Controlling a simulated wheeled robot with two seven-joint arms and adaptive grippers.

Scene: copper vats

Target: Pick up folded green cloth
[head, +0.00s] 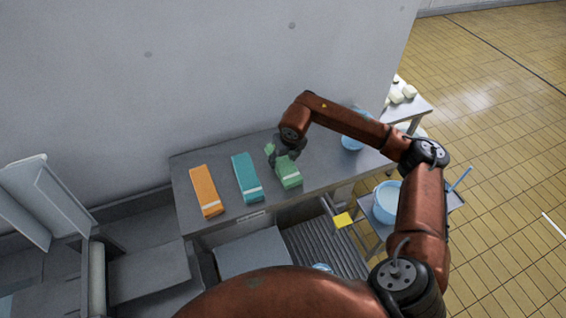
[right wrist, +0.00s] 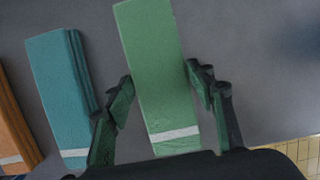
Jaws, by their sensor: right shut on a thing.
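The folded green cloth (head: 289,175) has a white stripe near its near end. It is the rightmost of a row of folded cloths at the grey table (head: 230,212). My right gripper (head: 284,153) reaches down over it and hides its middle. In the right wrist view the gripper's two fingers (right wrist: 160,83) press on the two long sides of the green cloth (right wrist: 155,45). Whether the cloth rests on the table or is slightly raised, I cannot tell. My left gripper is not in view.
A teal cloth (head: 246,176) lies close to the left, and an orange cloth (head: 205,190) lies further left. A wall (head: 200,70) stands behind the table. A blue bucket (head: 386,203) stands right of the table, and a yellow piece (head: 343,219) is near the front.

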